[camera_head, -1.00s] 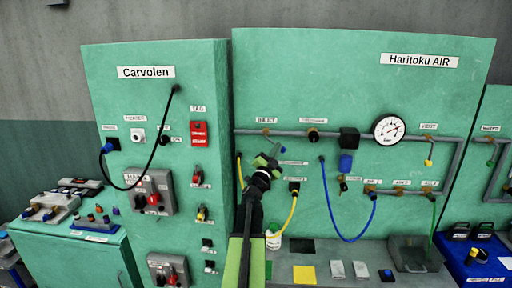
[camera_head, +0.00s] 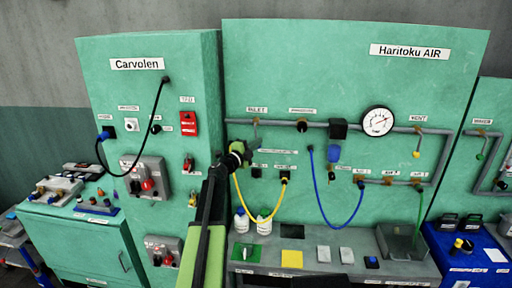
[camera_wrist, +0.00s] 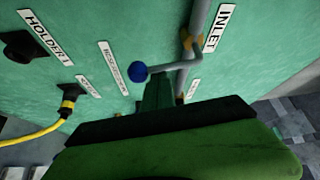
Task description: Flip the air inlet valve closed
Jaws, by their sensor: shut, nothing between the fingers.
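The air inlet valve (camera_head: 256,123) sits on the horizontal pipe under the INLET label on the Haritoku AIR panel. In the wrist view its grey lever (camera_wrist: 165,67) sticks out across the pipe (camera_wrist: 197,18), roughly square to it, and ends in a dark blue ball knob (camera_wrist: 137,72). My gripper (camera_head: 240,148) is at the panel's left part, below and left of the valve. In the wrist view the gripper's green fingers (camera_wrist: 157,92) are shut and empty, close beside the knob; whether they touch it I cannot tell.
A yellow hose (camera_head: 241,200) hangs close to my gripper, and a blue hose (camera_head: 318,185) hangs to the right. The pressure gauge (camera_head: 377,121) is further right. The Carvolen cabinet (camera_head: 100,75) stands left of my arm. White bottles (camera_head: 264,225) stand on the bench below.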

